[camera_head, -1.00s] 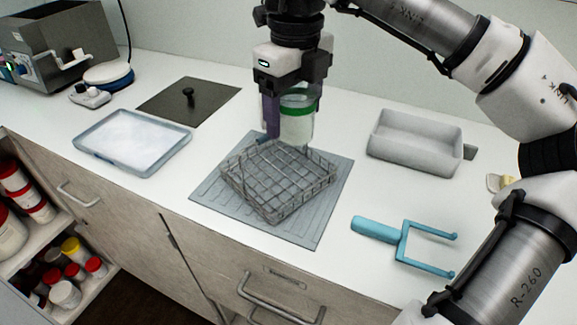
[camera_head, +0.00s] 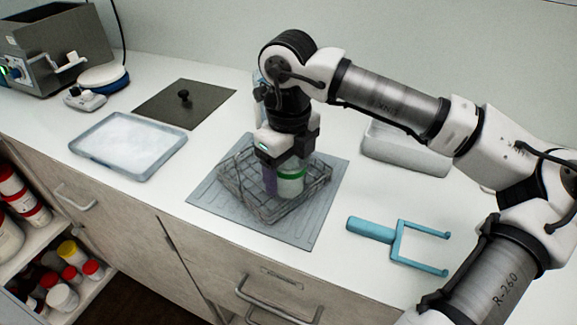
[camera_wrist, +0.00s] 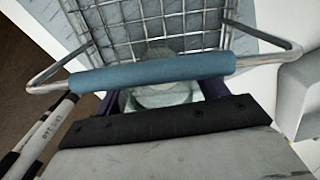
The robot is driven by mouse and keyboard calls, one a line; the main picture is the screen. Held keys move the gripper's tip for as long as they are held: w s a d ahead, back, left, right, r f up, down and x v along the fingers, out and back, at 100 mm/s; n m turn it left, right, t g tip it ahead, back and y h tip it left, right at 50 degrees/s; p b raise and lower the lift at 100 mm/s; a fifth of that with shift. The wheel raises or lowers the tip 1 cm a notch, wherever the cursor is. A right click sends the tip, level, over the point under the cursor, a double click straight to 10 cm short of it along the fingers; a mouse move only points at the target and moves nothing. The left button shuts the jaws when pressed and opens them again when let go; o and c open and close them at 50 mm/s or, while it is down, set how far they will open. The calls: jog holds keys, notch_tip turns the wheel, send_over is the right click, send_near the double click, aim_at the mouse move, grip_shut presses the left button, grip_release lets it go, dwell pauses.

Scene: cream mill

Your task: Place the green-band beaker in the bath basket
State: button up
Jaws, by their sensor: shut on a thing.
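The green-band beaker (camera_head: 290,186) is upright between the purple fingers of my gripper (camera_head: 281,180), which is shut on it. It is low inside the wire bath basket (camera_head: 243,196), towards its right and middle in the head view. I cannot tell whether its base touches the basket floor. In the wrist view my gripper (camera_wrist: 163,98) holds the clear beaker (camera_wrist: 160,93), partly hidden by a blue handle grip (camera_wrist: 152,73) on a wire bail. The basket's grid (camera_wrist: 165,22) lies beyond it.
The basket stands on a grey ribbed mat (camera_head: 300,228). A blue-handled fork tool (camera_head: 372,230) lies to the right. A grey tray (camera_head: 392,150) is behind my arm. A white-filled tray (camera_head: 128,145) and a dark lid with a knob (camera_head: 186,103) are at left.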

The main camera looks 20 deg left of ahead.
jog(key=shift+f, duration=0.2)
jog(key=o, duration=1)
jog(key=shift+r, duration=0.15)
notch_tip(320, 180, up, 12)
jog(key=shift+r+b, duration=0.1)
jog(key=shift+b, duration=0.5)
